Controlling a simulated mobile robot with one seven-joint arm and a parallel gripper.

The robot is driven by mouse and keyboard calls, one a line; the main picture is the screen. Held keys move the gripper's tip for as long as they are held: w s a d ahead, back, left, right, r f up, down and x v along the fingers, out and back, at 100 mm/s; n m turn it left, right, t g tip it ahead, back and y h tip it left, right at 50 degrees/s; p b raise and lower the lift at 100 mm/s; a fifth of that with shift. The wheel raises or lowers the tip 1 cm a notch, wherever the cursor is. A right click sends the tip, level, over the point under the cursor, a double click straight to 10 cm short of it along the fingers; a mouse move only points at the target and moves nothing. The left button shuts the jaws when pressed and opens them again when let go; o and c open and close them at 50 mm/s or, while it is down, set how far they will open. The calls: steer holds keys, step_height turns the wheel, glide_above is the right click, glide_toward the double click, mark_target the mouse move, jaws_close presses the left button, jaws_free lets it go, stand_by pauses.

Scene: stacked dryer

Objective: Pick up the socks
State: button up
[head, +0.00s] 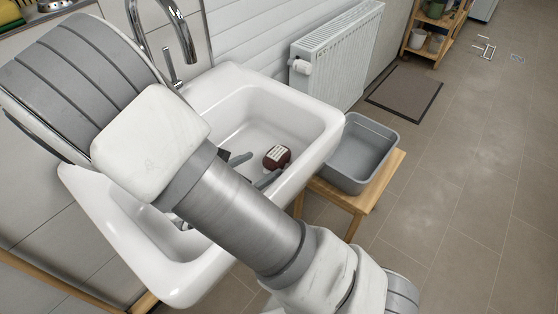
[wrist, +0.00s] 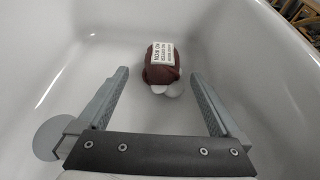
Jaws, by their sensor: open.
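The socks (head: 277,157) are a small dark red bundle with a white printed label, lying on the floor of the white sink (head: 318,113). In the wrist view the socks (wrist: 161,66) lie ahead of the fingertips, roughly centred between them, with the label facing up. My gripper (wrist: 160,72) is open and empty, its two grey fingers wide apart inside the basin. In the head view my gripper (head: 254,168) is beside the socks, partly hidden behind my arm. I cannot tell the exact height of the fingers above the basin floor.
The sink's raised walls surround the gripper. A chrome tap (head: 180,35) rises at the back. A grey tub (head: 358,153) stands on a wooden stool (head: 366,200) to the right of the sink. A white radiator (head: 338,55) is on the wall behind.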

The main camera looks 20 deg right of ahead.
mark_target(277, 157)
steer(key=b+x, duration=0.2)
steer(key=x, duration=0.6)
steer(key=shift+s+f, duration=0.15)
steer(key=shift+f, duration=0.05)
steer(key=c, duration=1.5)
